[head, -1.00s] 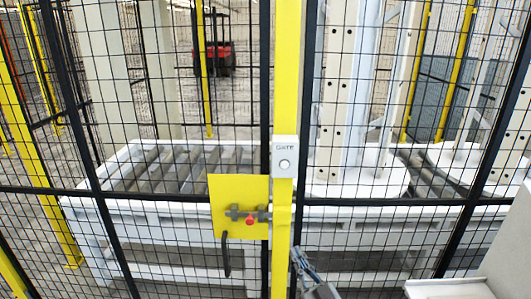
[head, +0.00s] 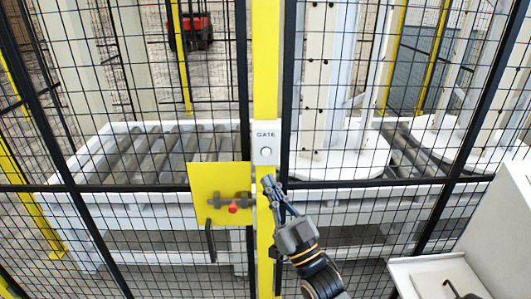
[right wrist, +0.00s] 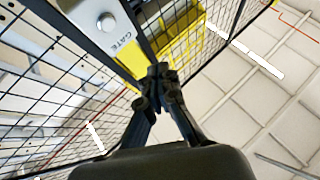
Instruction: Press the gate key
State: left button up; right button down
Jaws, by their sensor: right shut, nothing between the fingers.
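The gate key is a round pale button (head: 266,152) on a small white box labelled GATE (head: 265,134), fixed to a yellow post. My right gripper (head: 268,182) is shut and empty, its fingertips a little below the box, in front of the post. In the right wrist view the button (right wrist: 107,21) shows at the upper left, and the shut fingertips (right wrist: 158,72) are below and right of the box, apart from it in the picture. How far they stand from the post is hard to tell. My left gripper is not in view.
A yellow plate (head: 215,185) with a grey latch, a red knob and a black handle (head: 210,240) is left of the post. Black mesh fence surrounds the post. Behind it are a roller conveyor (head: 150,155) and a white turntable (head: 330,165). A white cabinet (head: 500,235) stands at the right.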

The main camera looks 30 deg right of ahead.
aim_at(266, 152)
jog(key=w+d+b, duration=0.1)
jog(key=w+d, duration=0.3)
jog(key=w, duration=0.3)
jog(key=shift+w+d+b, duration=0.15)
jog(key=shift+d+b, duration=0.1)
jog(key=shift+b, duration=0.15)
jog(key=shift+w+d, duration=0.1)
jog(key=shift+w, duration=0.05)
dwell(1.1)
jog(key=shift+w+d, duration=0.15)
jog(key=shift+w, duration=0.1)
jog(key=shift+w+d, duration=0.2)
jog(key=shift+w, duration=0.1)
dwell(0.8)
jog(key=shift+s+a, duration=0.45)
jog(key=shift+s, duration=0.25)
jog(key=shift+a, duration=0.1)
